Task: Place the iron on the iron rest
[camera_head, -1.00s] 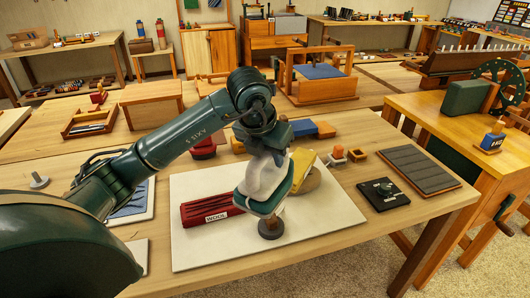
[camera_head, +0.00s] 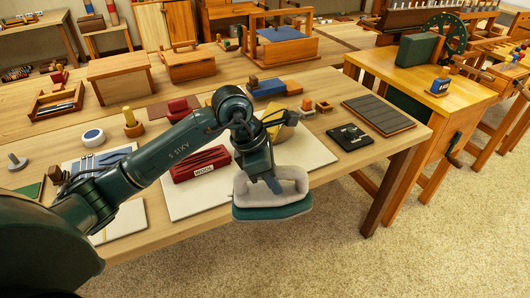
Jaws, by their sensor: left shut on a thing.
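The iron (camera_head: 257,209) has a dark green soleplate and a pale grey body with a looped handle. My left gripper (camera_head: 272,184) is shut on its handle, and the iron hangs about level at the table's front edge, in front of the white board (camera_head: 185,208). A grey ribbed panel in a wooden frame (camera_head: 378,114), which looks like the iron rest, lies flat and empty at the table's right end. The iron is to its left and nearer to me. My right gripper is not in view.
A black square plate with a small knob (camera_head: 349,137) lies between the iron and the ribbed panel. Open carpet (camera_head: 340,245) lies in front of the table.

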